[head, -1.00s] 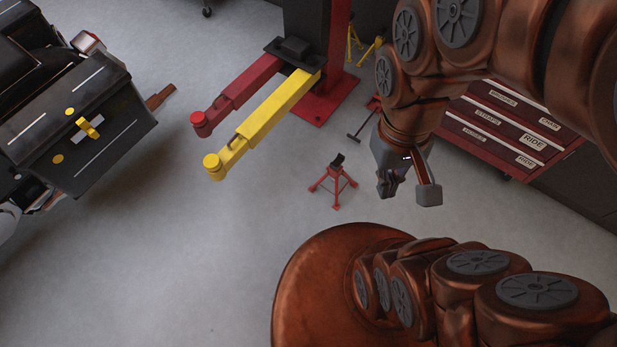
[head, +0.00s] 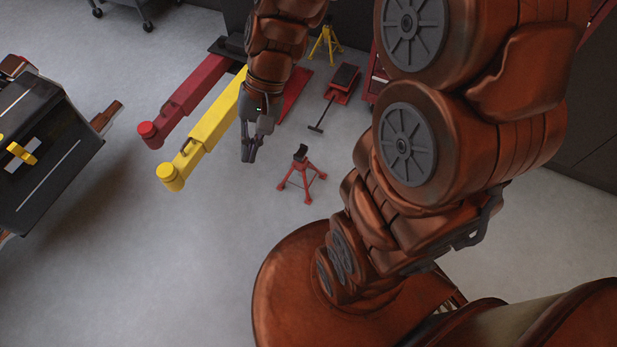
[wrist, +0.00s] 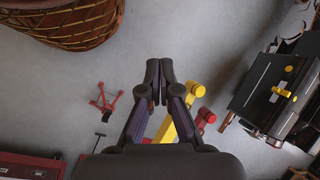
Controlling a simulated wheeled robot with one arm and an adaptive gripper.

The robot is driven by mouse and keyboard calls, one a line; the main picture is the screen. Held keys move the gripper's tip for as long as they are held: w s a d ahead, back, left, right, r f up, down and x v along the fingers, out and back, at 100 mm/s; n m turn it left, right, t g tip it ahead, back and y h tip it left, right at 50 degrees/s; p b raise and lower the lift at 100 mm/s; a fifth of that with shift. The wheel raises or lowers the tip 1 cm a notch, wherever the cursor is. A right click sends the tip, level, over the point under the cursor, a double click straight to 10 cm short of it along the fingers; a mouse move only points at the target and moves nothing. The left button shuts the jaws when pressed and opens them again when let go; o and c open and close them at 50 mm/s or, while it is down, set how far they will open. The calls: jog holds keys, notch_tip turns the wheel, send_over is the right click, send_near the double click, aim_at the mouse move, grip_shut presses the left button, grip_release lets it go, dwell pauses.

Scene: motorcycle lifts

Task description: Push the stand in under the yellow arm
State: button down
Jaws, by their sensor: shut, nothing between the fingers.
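The stand (head: 301,178) is a small red jack stand with a dark top, upright on the floor in the head view. It also shows in the wrist view (wrist: 103,100), left of my fingers. The yellow arm (head: 211,130) is a lift arm reaching out over the floor, with a round yellow pad at its end, left of the stand. In the wrist view the yellow arm (wrist: 186,122) is partly hidden behind my fingers. My gripper (head: 248,156) is shut and empty. In the head view it appears between the yellow arm and the stand, apart from the stand.
A red lift arm (head: 185,101) runs beside the yellow one. A red floor jack (head: 341,84) and a yellow stand (head: 326,45) are behind. A black machine with a yellow knob (head: 42,150) is at left. The floor in front of the yellow pad is clear.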

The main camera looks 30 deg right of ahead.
jog(key=w+f+m+t+y+b, duration=0.1)
jog(key=w+f+m+y+b, duration=0.2)
jog(key=w+f, duration=0.45)
jog(key=m+t+h+b, duration=0.1)
jog(key=m+t+b, duration=0.7)
jog(key=m+b, duration=0.9)
send_over(301, 171)
jog(key=s, duration=0.5)
notch_tip(301, 171, down, 42)
jog(key=s+d+f+m+h+b, duration=0.2)
jog(key=s+d+f+m, duration=0.15)
jog(key=f, duration=0.55)
jog(key=s+d+f+m+h+b, duration=0.1)
jog(key=s+d+f+m+b, duration=0.15)
jog(key=d+f, duration=0.4)
jog(key=w+a+r+b+x, duration=0.1)
jog(key=b+x, duration=0.3)
jog(key=x, duration=1)
jog(key=shift+w+a+r+n+t, duration=0.2)
jog(key=shift+a+r+n+t, duration=0.1)
jog(key=shift+a+r+n, duration=0.15)
